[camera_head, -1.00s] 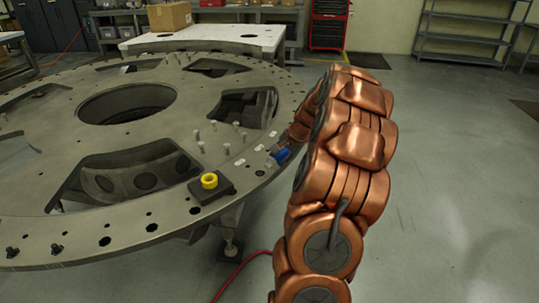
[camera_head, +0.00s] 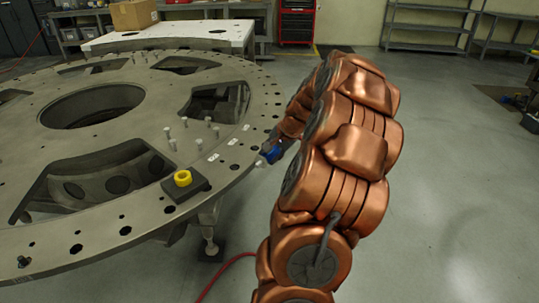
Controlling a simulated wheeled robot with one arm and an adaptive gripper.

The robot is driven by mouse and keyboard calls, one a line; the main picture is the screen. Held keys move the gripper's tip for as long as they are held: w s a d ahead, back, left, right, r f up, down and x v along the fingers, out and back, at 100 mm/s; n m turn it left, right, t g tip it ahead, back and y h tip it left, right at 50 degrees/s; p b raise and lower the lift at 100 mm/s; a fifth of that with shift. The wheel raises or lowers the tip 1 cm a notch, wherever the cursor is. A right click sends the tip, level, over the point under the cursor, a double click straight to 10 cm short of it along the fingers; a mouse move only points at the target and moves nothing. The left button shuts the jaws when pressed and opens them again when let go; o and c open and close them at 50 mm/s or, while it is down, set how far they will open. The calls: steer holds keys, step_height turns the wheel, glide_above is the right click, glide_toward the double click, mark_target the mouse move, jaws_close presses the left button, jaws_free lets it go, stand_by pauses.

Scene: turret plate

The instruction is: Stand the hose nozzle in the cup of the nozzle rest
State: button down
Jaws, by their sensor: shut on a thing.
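The nozzle rest is a yellow cup (camera_head: 183,178) on a dark square base (camera_head: 195,188), near the right rim of the big turret plate (camera_head: 107,213). The cup's mouth faces up and looks empty. My gripper (camera_head: 279,146) is just off the plate's right edge, to the right of the cup and a little farther back. It is shut on the blue hose nozzle (camera_head: 271,153), which points down and left, apart from the cup. My copper arm hides most of the gripper, including its fingertips, and part of the nozzle.
Several upright pins (camera_head: 184,121) stand on the plate behind the cup. The plate has large openings (camera_head: 92,102). A red hose (camera_head: 228,268) lies on the floor below. A white table (camera_head: 168,36) with a cardboard box (camera_head: 133,15) stands behind. The floor at right is open.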

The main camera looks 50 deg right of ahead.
mark_target(270, 154)
step_height(270, 154, up, 14)
steer(key=p, duration=0.4)
stand_by(0.6)
steer(key=shift+f, duration=0.1)
